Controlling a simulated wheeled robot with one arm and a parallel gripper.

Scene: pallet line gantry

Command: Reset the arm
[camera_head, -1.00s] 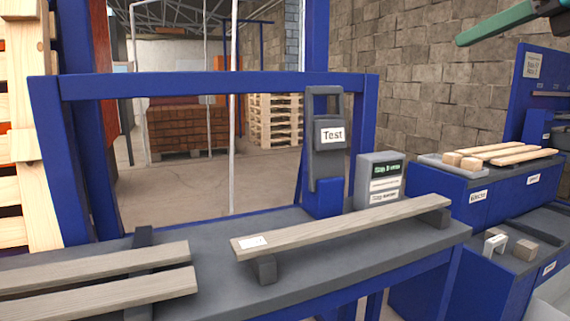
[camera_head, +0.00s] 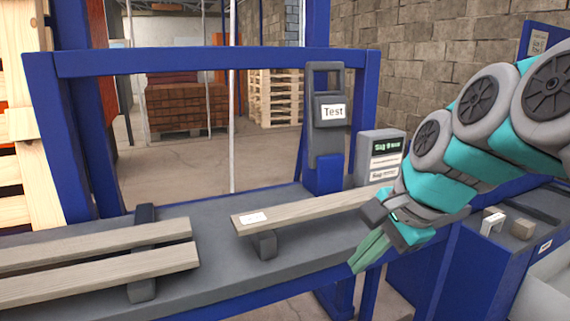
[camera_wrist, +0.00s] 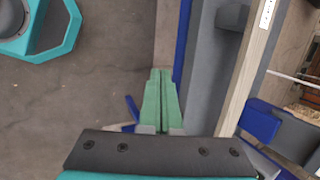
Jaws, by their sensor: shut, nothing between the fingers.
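My arm comes in from the right in the head view, and my gripper (camera_head: 369,252) points down and left, in front of the right part of the bench. Its green fingers are shut together with nothing between them. They also show side by side in the wrist view (camera_wrist: 160,100), over the floor beside the bench edge. A grey wooden plank (camera_head: 290,211) with a white label lies on dark supports on the bench. My arm hides the plank's right end.
The blue-framed bench (camera_head: 215,252) also bears two planks (camera_head: 100,275) at the left. A "Test" device (camera_head: 331,112) and a grey display box (camera_head: 380,150) stand behind the labelled plank. Small blocks (camera_head: 522,229) lie on the blue unit at right. Floor (camera_wrist: 90,100) is clear beside the bench.

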